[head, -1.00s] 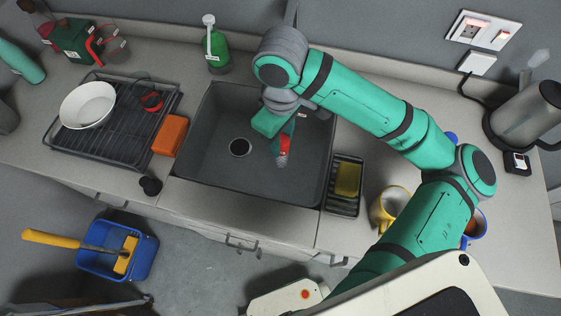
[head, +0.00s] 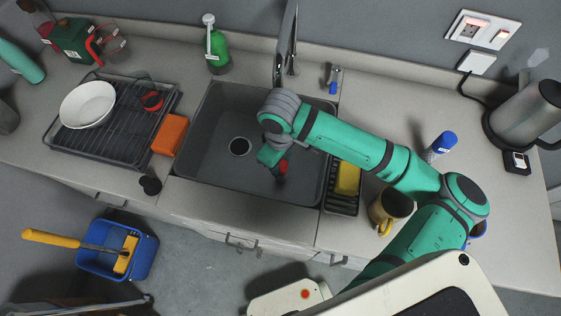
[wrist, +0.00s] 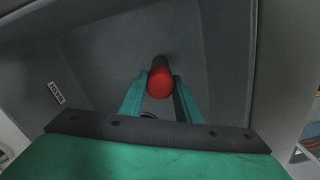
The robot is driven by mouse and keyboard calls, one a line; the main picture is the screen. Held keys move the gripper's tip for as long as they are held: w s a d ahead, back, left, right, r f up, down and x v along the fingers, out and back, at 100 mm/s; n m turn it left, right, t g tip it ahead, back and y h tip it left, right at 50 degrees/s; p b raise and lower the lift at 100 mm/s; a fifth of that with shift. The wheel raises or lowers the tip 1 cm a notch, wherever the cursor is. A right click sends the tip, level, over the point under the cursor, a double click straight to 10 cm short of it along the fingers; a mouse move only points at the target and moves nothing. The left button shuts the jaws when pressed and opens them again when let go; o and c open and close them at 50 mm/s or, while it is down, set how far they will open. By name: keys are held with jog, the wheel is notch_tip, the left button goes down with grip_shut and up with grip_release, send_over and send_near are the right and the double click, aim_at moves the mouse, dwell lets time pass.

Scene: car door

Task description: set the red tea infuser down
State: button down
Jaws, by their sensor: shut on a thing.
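The red tea infuser (head: 282,167) is between the fingers of my gripper (head: 279,170), over the front right part of the grey sink (head: 215,165). In the wrist view the infuser (wrist: 160,83) shows its round red end toward the camera, with a darker shaft beyond it. The two green fingers of my gripper (wrist: 160,90) are shut on it from both sides. The sink's grey walls and floor lie behind it. I cannot tell whether the infuser's far end touches the sink.
A sponge holder (head: 341,201) with a yellow sponge (head: 347,178) stands right of the sink. An orange block (head: 169,135) and a dish rack (head: 70,143) with a white bowl (head: 88,104) are left. A yellow mug (head: 381,213) is near my arm. The sink's left part is clear.

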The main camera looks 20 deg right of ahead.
jog(key=c, duration=1.3)
grip_release()
jog(key=shift+f, duration=0.1)
notch_tip(320, 180, up, 12)
